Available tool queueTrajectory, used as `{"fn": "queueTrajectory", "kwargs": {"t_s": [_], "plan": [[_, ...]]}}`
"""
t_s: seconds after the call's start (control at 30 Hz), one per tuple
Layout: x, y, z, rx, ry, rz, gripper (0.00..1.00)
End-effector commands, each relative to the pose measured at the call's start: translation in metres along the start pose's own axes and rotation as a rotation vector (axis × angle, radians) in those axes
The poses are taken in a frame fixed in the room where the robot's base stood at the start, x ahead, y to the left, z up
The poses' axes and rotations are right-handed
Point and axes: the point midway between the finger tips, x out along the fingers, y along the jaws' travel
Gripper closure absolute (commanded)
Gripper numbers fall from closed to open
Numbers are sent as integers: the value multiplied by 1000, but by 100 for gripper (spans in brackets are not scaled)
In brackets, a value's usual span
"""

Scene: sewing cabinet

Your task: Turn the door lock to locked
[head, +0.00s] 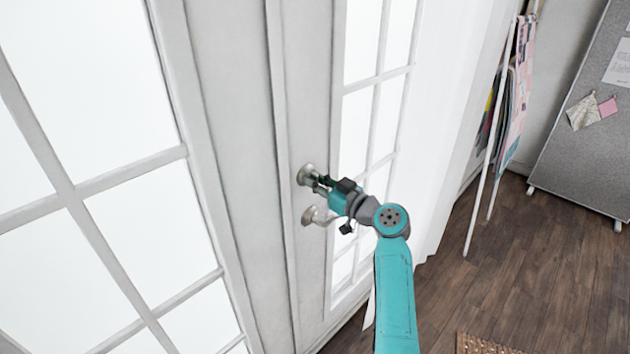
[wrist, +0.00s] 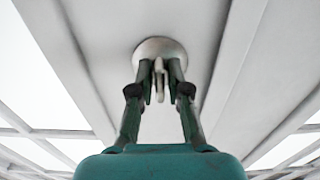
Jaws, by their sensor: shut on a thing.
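The door lock is a round metal plate (head: 306,174) on the white door, above the door handle (head: 312,214). In the wrist view the lock's round plate (wrist: 160,47) is at the upper middle, with its thin upright thumb-turn (wrist: 159,80) between the fingers. My gripper (head: 320,182) is at the lock, shut on the thumb-turn; it also shows in the wrist view (wrist: 159,84). The fingertips hide part of the lock in the head view.
The white door frame (head: 237,160) has glass panes on both sides. The handle sits just below my gripper. A clothes rack (head: 507,110) and a grey board (head: 590,110) stand to the right. The wooden floor (head: 530,255) between is mostly clear.

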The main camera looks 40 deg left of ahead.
Motion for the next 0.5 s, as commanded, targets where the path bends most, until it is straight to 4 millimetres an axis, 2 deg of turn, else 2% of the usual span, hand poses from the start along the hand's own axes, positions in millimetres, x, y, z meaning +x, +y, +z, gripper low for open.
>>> {"fn": "queueTrajectory", "kwargs": {"t_s": [0.27, 0.3, 0.33, 0.37, 0.5], "plan": [[0, 0, 1, 0, -2, 1, 100], [0, 0, 1, 1, -2, 1, 76], [0, 0, 1, 1, -2, 1, 69], [0, 0, 1, 1, -1, 1, 66], [0, 0, 1, 1, -1, 1, 66]]}}
